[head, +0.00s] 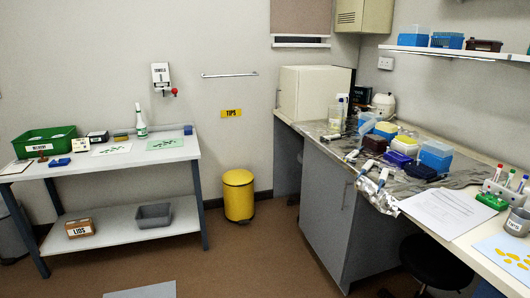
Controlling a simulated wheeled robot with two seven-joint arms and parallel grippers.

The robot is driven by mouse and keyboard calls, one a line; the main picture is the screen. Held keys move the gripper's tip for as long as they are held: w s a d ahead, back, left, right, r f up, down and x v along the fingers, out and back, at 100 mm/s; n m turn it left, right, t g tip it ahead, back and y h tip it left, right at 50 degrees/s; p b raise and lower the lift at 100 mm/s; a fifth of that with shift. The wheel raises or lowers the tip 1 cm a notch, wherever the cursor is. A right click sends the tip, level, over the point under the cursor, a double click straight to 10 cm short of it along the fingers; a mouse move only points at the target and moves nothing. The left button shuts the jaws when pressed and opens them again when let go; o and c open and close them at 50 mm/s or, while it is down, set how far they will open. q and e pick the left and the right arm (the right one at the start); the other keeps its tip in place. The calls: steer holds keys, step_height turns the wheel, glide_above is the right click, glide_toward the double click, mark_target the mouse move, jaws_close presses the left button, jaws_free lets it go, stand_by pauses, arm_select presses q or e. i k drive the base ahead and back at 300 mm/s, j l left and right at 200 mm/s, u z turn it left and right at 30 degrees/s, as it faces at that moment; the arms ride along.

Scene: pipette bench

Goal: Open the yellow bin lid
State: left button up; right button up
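A yellow pedal-style bin (239,200) stands on the brown floor against the back wall, between the white side table and the grey bench. Its yellow lid (238,177) lies shut on top. Neither of my grippers is in the head view.
The white table (180,148) at left holds a green crate (44,142), a bottle (141,123) and papers. The grey bench (325,195) at right is crowded with boxes and pipettes. A black stool (436,262) stands at front right. Floor before the bin is clear.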

mark_target(240, 178)
steer(key=i, duration=2.2)
